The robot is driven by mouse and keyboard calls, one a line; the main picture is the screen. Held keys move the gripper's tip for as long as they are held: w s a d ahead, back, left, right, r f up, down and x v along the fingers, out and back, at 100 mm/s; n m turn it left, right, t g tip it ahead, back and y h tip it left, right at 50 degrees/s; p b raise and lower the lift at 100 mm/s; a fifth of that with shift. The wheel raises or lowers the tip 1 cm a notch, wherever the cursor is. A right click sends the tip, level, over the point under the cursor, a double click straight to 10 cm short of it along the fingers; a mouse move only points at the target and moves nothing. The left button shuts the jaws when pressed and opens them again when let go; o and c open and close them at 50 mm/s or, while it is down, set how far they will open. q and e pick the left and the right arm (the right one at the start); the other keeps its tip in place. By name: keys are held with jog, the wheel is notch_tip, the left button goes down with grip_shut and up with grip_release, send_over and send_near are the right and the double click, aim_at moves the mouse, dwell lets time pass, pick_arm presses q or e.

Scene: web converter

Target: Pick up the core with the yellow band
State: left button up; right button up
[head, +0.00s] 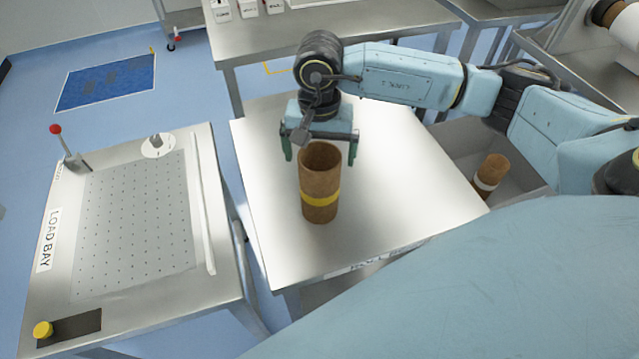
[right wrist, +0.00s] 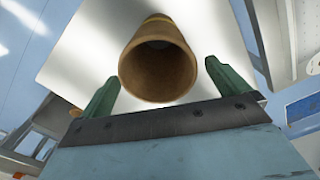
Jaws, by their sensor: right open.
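The brown core with the yellow band (head: 320,199) stands upright on the steel table (head: 400,200) in the head view. In the right wrist view the core (right wrist: 158,70) shows its open end towards the camera. My right gripper (head: 320,155) is open above and behind the core's top end, with one green finger on each side of it. The fingers (right wrist: 160,85) also show on either side of the core in the right wrist view, with a gap to each. My left gripper is not in view.
Another brown core with a white band (head: 490,173) stands in a grey bin (head: 453,145) to the right. The load bay table (head: 135,285), with a red-knobbed lever (head: 60,140), is at left. A back bench (head: 380,20) lies behind my right arm.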

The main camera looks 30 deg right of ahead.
aim_at(320, 170)
jog(key=f, duration=0.5)
jog(key=shift+s+a+f+p, duration=0.15)
jog(key=shift+s+a+p, duration=0.05)
jog(key=shift+s+p, duration=0.15)
jog(key=c, duration=1.1)
jog(key=shift+o, duration=0.2)
